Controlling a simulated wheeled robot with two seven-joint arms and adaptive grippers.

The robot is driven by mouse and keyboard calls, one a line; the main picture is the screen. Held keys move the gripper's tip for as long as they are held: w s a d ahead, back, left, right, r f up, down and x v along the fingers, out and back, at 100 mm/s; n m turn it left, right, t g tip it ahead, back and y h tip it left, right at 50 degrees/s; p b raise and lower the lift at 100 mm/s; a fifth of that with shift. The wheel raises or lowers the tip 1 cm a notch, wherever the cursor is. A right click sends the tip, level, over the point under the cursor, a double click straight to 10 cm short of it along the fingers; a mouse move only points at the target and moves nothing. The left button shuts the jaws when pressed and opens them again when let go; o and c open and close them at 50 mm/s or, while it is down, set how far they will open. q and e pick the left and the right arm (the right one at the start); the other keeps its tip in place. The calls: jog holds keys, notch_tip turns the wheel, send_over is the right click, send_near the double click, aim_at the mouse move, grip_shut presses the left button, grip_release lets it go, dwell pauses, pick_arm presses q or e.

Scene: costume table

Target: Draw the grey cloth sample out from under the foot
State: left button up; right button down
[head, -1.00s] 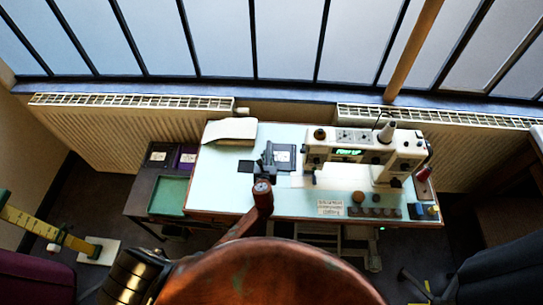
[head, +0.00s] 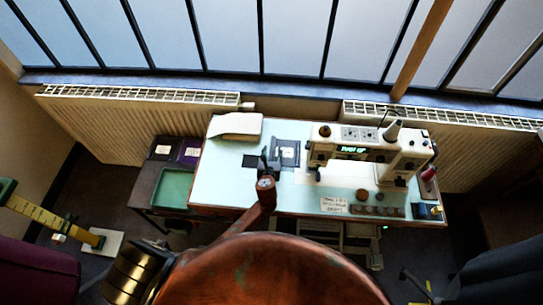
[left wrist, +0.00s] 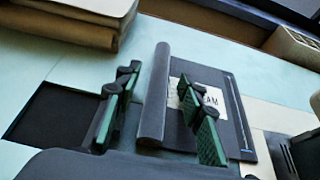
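The grey cloth sample (left wrist: 153,95) appears in the left wrist view as a grey piece with a raised, rolled edge, beside a dark sheet with a white label. My left gripper (left wrist: 160,115) has its green-padded fingers spread, one on each side of that raised edge, with gaps showing. In the head view my left gripper (head: 268,163) is over the table, left of the sewing machine (head: 365,150). The machine's foot (head: 317,174) is small and its contact with the cloth cannot be made out. My right gripper is not in view.
A dark square (left wrist: 58,115) lies left of the fingers. A pale folded stack (head: 236,126) is at the table's back left. A written card (head: 334,204) and several small round items (head: 378,210) lie at the front right. The pale tabletop (head: 222,175) is clear at left.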

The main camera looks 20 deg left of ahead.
pick_arm(q)
jog(key=v, duration=1.1)
jog(key=shift+s+r, duration=0.2)
jog(key=shift+s, duration=0.1)
jog(key=shift+f, duration=0.1)
